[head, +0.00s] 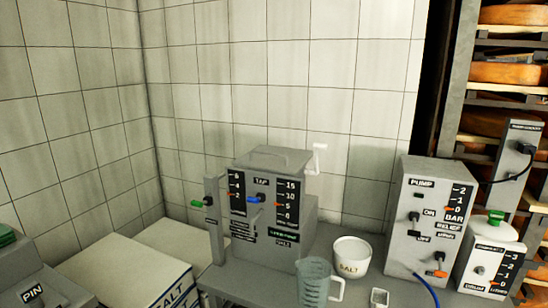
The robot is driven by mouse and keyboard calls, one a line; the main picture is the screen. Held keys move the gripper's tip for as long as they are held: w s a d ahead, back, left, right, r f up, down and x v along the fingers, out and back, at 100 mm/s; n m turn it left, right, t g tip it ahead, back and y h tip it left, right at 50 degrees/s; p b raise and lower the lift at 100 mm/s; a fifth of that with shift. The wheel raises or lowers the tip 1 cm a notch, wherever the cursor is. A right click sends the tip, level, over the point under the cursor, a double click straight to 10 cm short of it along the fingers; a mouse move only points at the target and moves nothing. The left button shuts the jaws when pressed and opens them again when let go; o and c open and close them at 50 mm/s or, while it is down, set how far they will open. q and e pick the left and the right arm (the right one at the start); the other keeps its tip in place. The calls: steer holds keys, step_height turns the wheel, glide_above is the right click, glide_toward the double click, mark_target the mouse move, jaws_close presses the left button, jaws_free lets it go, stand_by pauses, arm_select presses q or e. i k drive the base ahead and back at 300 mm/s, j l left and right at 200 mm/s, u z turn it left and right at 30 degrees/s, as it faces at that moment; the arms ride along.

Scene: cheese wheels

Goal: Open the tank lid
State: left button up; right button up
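A grey box-shaped tank (262,216) stands on the table near the middle of the head view. Black scale panels, a blue tap lever (253,199) and orange pointers are on its front. Its flat grey lid (290,160) lies on top with a raised part in the middle. The lid looks closed, with no visible gap, and the inside of the tank is hidden. A narrow grey post with a green-tipped lever (197,204) stands at its left. Neither of my grippers is in view.
On the grey table (270,284) stand a clear jug (314,284), a white salt tub (351,257) and a small square cup (379,298). A grey pump box (430,205) is at the right. Salt boxes (115,270) lie at the left; a cheese rack (468,60) stands behind right.

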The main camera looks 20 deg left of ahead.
mark_target(282, 160)
steer(key=i+j+z, duration=0.25)
steer(key=i+j, duration=0.45)
